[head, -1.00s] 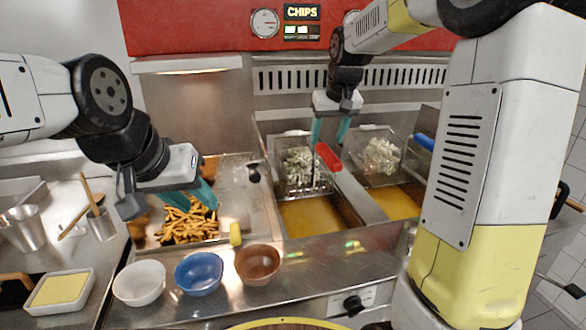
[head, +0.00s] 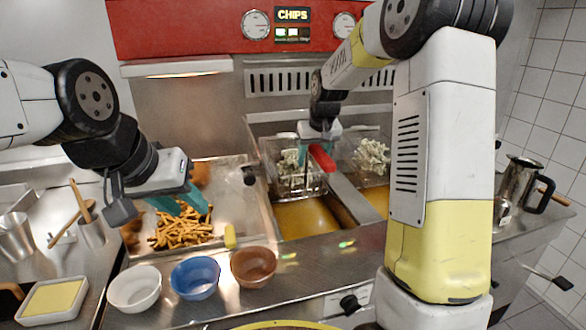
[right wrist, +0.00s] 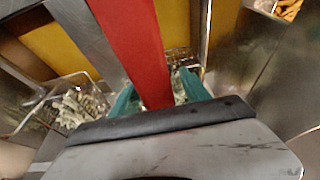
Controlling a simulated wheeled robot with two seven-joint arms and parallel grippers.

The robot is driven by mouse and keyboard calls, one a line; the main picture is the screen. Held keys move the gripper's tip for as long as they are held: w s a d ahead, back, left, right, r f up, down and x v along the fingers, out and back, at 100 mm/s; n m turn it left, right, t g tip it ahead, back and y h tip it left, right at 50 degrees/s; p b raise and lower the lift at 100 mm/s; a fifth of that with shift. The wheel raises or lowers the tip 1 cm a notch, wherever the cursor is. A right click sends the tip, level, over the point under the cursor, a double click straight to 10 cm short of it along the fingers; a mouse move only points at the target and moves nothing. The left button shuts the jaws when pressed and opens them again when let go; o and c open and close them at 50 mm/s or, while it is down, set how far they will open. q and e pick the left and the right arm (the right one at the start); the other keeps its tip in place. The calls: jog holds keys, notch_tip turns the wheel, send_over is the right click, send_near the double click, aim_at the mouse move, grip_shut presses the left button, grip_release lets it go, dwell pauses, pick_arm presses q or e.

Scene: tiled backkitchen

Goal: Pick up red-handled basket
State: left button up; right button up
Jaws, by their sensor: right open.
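The red-handled basket (head: 296,178) is a wire basket of pale chips over the left fryer vat. Its red handle (head: 322,158) points toward me. My right gripper (head: 316,152) is at the handle, pointing down. In the right wrist view the red handle (right wrist: 135,45) runs between the two teal fingers of the right gripper (right wrist: 158,92), which stand apart on either side of it. Whether they touch it is unclear. My left gripper (head: 180,203) is over the fries (head: 182,231), with its teal fingers apart.
A second basket of chips (head: 371,155) stands to the right, partly behind my right arm. White (head: 134,288), blue (head: 195,278) and brown (head: 254,267) bowls line the front counter. Oil (head: 305,216) lies in the open vat. A metal jug (head: 520,185) stands at right.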

jog(key=shift+c, duration=0.2)
grip_shut()
jog(key=shift+r, duration=0.15)
dwell(1.0)
